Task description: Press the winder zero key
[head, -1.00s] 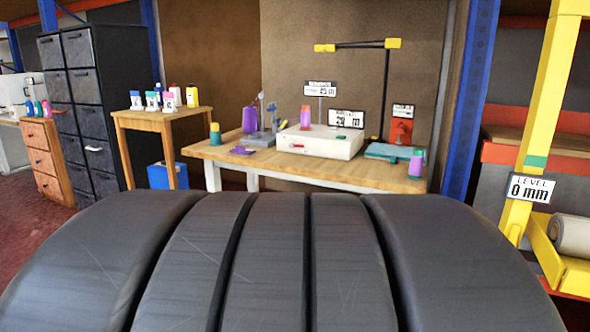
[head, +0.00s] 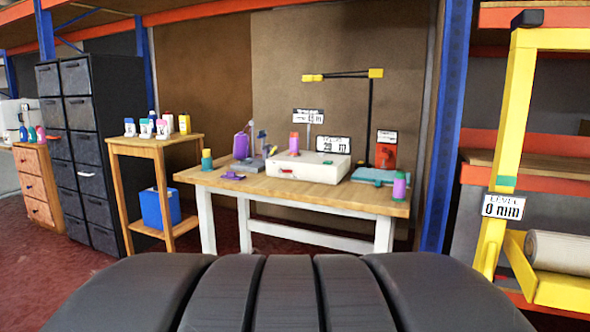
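A wooden workbench (head: 300,192) with white legs stands ahead in the head view. A display sign (head: 333,145) above the machine seems to read 29 m. A second, smaller sign (head: 308,116) stands on a post behind it, its text blurred. A red device (head: 386,149) with a small sign stands at the bench's back right. I cannot tell which of these bears the winder zero key. My gripper does not show.
A side table (head: 150,142) with several bottles stands left of the bench, a blue box (head: 160,207) on its shelf. A dark drawer cabinet (head: 82,140) is further left. A yellow frame (head: 517,110) with a 0 mm level sign (head: 503,206) stands right. Red floor shows before the bench.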

